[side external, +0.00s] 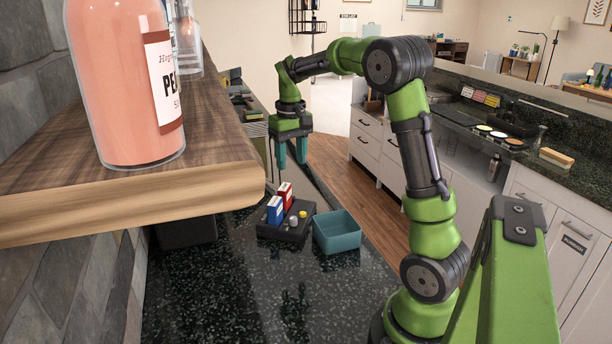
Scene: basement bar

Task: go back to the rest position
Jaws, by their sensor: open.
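My gripper (291,166) points down in the side external view, in the air above the far part of the dark counter. Its two teal fingers are apart and nothing shows between them. Below it stands a dark tray (297,236) holding a blue box (275,211), a red box (286,196) and a few small round pieces (294,222). The fingertips look clear of the boxes, though the exact gap is hard to tell from this angle.
A teal open bin (337,232) stands just right of the tray. A wooden shelf (120,195) with a pink bottle (125,85) juts in at the near left. The speckled counter (220,300) in front of the tray is clear. Another counter (540,180) runs along the right.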

